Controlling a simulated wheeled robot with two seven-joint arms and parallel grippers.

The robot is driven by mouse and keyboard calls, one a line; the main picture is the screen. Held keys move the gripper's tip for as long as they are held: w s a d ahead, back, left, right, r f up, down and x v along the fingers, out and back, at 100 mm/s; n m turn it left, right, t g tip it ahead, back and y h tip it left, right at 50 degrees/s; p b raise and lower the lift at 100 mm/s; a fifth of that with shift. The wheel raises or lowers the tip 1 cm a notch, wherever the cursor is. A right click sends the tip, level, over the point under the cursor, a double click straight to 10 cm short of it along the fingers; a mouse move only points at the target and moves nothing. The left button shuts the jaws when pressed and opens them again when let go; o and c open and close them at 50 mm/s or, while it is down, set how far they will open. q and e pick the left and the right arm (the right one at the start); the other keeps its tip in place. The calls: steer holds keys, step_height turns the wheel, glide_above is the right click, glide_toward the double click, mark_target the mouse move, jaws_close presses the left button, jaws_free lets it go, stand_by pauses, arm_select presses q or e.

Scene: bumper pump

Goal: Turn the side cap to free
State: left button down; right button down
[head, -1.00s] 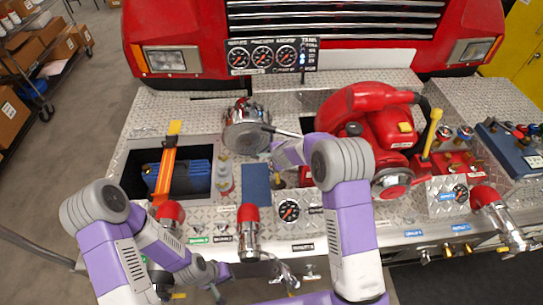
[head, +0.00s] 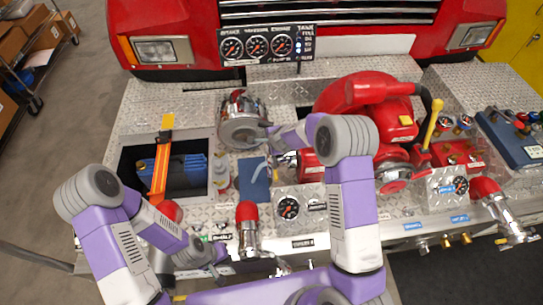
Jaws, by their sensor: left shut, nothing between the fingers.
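Several chrome outlets with red elbows stand along the bumper's front edge. The left one (head: 168,211) is mostly hidden behind my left arm. The middle one (head: 247,234) and the right one (head: 500,212) show their chrome caps. I cannot tell which cap is the side cap. My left gripper (head: 214,264) is shut and empty, low at the front edge between the left and middle outlets. My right gripper (head: 264,168) is over the blue panel, beside the large chrome fitting (head: 242,122); its jaws are too small and covered to read.
A red pump (head: 372,115) with a yellow lever (head: 432,120) stands right of centre. An open bay with a blue item (head: 185,172) and an orange strap (head: 163,165) is at left. A gauge (head: 288,208) sits right of the middle outlet.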

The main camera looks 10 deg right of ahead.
arm_select(q)
steer(key=shift+w+f, duration=0.15)
steer(key=shift+w, duration=0.2)
arm_select(e)
steer(key=shift+w+f, duration=0.1)
steer(key=shift+w, duration=0.25)
